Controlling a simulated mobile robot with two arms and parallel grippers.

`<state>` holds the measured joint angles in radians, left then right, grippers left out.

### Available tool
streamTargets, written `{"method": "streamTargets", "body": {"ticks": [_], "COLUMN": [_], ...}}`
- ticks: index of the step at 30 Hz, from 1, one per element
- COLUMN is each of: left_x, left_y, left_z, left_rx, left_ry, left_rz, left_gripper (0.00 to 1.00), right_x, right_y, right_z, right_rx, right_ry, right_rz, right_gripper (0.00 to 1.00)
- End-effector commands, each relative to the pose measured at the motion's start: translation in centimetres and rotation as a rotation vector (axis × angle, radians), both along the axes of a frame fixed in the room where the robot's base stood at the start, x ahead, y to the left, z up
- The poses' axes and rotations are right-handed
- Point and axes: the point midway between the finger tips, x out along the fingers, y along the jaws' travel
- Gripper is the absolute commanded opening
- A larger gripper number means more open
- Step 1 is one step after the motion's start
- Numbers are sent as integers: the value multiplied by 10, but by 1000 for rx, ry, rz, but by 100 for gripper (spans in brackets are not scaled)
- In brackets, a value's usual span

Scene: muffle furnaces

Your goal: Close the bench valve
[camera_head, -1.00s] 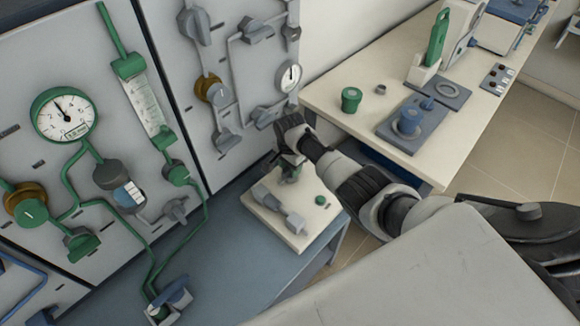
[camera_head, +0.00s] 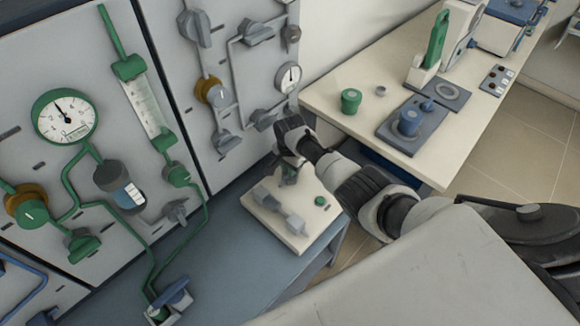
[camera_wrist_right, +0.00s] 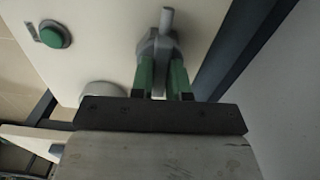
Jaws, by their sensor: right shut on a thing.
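The bench valve is a grey fitting on a pale board (camera_head: 300,240) that lies on the blue-grey bench. In the right wrist view the grey valve (camera_wrist_right: 158,46) has a raised handle between the two green fingers of my right gripper (camera_wrist_right: 162,78). The right gripper is shut on that handle. In the head view my right gripper (camera_head: 289,172) reaches down to the back of the board, and my wrist partly hides the valve there. My left gripper is not in view.
A green button (camera_head: 320,201) sits on the board, right of the valve. Panels with a pressure gauge (camera_head: 65,116), a flowmeter (camera_head: 147,105) and several knobs rise close on the left. A cream table (camera_head: 330,92) with instruments stands at the right.

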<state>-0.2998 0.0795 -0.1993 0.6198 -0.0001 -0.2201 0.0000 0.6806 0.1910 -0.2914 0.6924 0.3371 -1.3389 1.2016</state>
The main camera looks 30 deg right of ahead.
Motion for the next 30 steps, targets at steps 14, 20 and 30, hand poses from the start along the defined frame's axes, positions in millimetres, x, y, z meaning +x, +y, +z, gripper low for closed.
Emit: {"method": "streamTargets", "body": {"ticks": [14, 20, 30], "left_x": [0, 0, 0], "left_y": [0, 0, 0], "left_z": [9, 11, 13], "left_rx": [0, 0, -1], "left_ry": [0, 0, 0], "left_rz": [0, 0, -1], "left_gripper": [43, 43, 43], "right_x": [0, 0, 0], "right_y": [1, 1, 1], "right_z": [1, 1, 1], "right_rx": [1, 2, 1], "right_ry": [0, 0, 0], "right_rz": [392, 581, 904], "right_gripper": [0, 0, 0]}}
